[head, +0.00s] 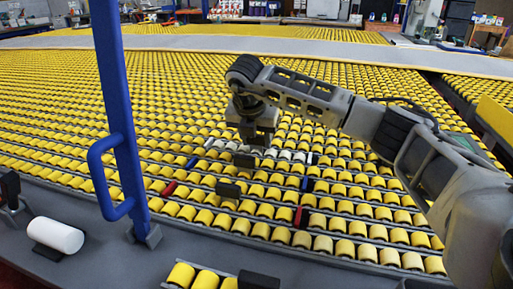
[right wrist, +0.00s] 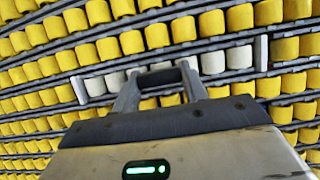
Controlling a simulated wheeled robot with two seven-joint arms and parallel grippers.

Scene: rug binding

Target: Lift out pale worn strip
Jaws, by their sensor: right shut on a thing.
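The pale worn strip (head: 285,154) is a short row of off-white rollers among the yellow ones. In the right wrist view the pale strip (right wrist: 239,57) runs across the middle, with a light end plate at each end. My right gripper (head: 257,145) is over the middle of the strip. In the right wrist view its two fingers (right wrist: 160,90) are shut on the strip's dark handle (right wrist: 158,77). The strip lies in line with the surrounding rows; I cannot tell whether it is raised. The gripper hides some middle rollers. My left gripper is not in view.
A blue post with a loop handle (head: 125,130) stands at left. A white cylinder (head: 55,235) lies on the grey front ledge (head: 110,262). A short strip of yellow rollers (head: 207,280) is at the front edge. Red, blue and black markers dot the roller bed (head: 60,100).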

